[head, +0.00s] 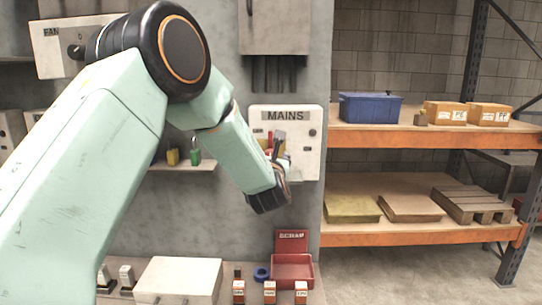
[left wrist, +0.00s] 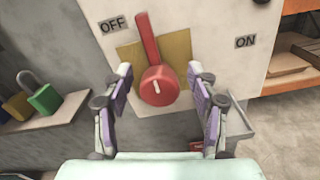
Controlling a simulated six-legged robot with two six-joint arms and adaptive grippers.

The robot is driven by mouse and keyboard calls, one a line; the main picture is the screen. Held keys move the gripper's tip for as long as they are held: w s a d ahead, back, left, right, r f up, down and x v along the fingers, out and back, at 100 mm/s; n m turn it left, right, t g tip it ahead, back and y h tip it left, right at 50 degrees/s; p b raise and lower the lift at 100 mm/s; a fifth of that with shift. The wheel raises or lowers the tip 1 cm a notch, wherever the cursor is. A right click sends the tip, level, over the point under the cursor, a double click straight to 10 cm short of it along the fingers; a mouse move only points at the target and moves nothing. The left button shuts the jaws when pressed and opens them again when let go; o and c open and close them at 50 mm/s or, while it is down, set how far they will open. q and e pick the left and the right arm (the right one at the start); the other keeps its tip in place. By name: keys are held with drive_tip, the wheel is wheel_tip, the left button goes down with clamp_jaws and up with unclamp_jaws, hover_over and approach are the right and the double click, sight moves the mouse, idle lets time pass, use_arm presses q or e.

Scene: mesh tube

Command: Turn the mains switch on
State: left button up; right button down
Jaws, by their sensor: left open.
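The MAINS panel (head: 311,150) is a pale box on the grey wall in the head view. Its red rotary switch (left wrist: 158,86) shows clearly in the left wrist view, on a yellow plate (left wrist: 180,50). The switch lever (left wrist: 147,38) points up and slightly left, towards the OFF label (left wrist: 112,23). The ON label (left wrist: 245,41) is to the right. My left gripper (left wrist: 160,76) is open, with one finger on each side of the red knob; I cannot tell whether they touch it. In the head view my left gripper (head: 280,172) hides most of the switch.
A small shelf with padlocks (head: 195,158) is left of the panel. A red SCRAP bin (head: 292,270) and several small boxes stand below. Orange shelving (head: 420,139) with a blue crate (head: 370,107) is at right. A grey cabinet (head: 274,25) hangs above.

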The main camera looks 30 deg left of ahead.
use_arm(q)
drive_tip(key=shift+a, duration=0.1)
drive_tip(key=shift+f, duration=0.1)
drive_tip(key=shift+c, duration=0.8)
drive_tip(key=c, duration=1)
